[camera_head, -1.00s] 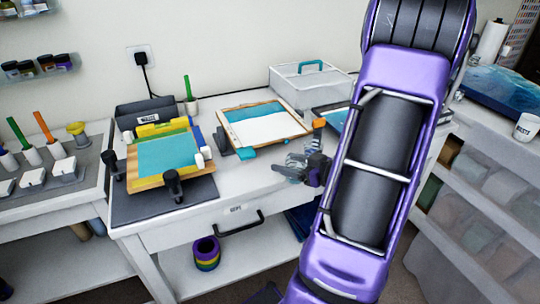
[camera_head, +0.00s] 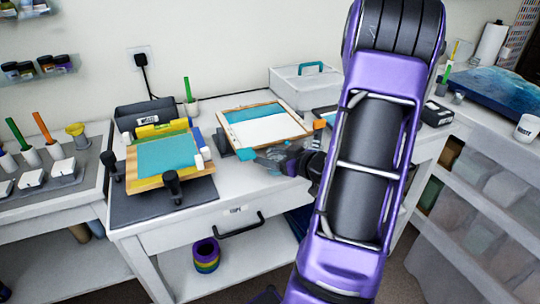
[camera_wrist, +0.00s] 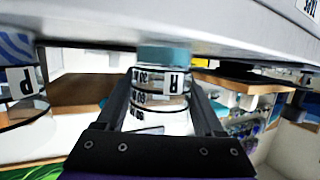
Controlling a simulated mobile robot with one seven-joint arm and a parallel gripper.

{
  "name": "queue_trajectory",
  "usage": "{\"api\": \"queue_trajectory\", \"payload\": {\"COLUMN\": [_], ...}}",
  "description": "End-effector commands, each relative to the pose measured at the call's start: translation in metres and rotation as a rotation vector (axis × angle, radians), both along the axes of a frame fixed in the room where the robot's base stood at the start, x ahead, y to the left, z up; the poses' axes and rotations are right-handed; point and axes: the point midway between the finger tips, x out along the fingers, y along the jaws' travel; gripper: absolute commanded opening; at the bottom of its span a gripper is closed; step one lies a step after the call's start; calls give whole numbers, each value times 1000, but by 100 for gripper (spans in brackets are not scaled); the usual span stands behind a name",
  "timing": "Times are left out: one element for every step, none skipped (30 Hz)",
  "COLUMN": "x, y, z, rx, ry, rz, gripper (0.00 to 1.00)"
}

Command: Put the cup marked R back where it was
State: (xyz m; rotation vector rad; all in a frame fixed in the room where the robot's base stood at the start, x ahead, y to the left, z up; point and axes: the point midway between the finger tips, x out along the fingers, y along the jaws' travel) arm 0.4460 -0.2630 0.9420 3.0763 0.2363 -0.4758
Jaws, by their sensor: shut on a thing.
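My gripper (camera_head: 286,161) is shut on the clear cup marked R (camera_wrist: 160,88). The wrist view shows this cup between the two fingers (camera_wrist: 160,105), with dark scale marks and a black R on a white label. A teal band shows at its end nearest the picture's top. The wrist view appears upside down. A second clear cup marked P (camera_wrist: 22,98) stands at its left edge, apart from my fingers. In the head view my gripper is over the bench, close to the front right of a wooden frame; the cup is hard to make out there.
The white and teal wooden frame (camera_head: 265,128) lies behind my gripper. A teal-topped board (camera_head: 167,157) with dark clamps is on a dark mat (camera_head: 150,208) to the left. A lidded box (camera_head: 292,88) stands at the back. The bench front between mat and gripper is clear.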

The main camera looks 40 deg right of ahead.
Motion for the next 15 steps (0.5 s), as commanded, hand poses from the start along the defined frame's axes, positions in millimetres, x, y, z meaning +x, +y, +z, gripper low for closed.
{"api": "queue_trajectory", "payload": {"x": [0, 0, 0, 0, 0, 0, 0, 0, 0, 0, 0, 0, 0, 0, 0], "y": [0, 0, 0, 0, 0, 0, 0, 0, 0, 0, 0, 0, 0, 0, 0], "z": [-1, -1, -1, -1, -1, -1, -1, -1, -1, -1, -1, 0, 1, 3, 6], "rx": [0, 0, 0, 0, 0, 0, 0, 0, 0, 0, 0, 0, 0, 0, 0], "ry": [0, 0, 0, 0, 0, 0, 0, 0, 0, 0, 0, 0, 0, 0, -1], "rz": [0, 0, 0, 0, 0, 0, 0, 0, 0, 0, 0, 0, 0, 0, 0], "gripper": [73, 79, 86, 91, 97, 100, 100, 100, 100, 100, 100, 100, 100, 100, 100]}}
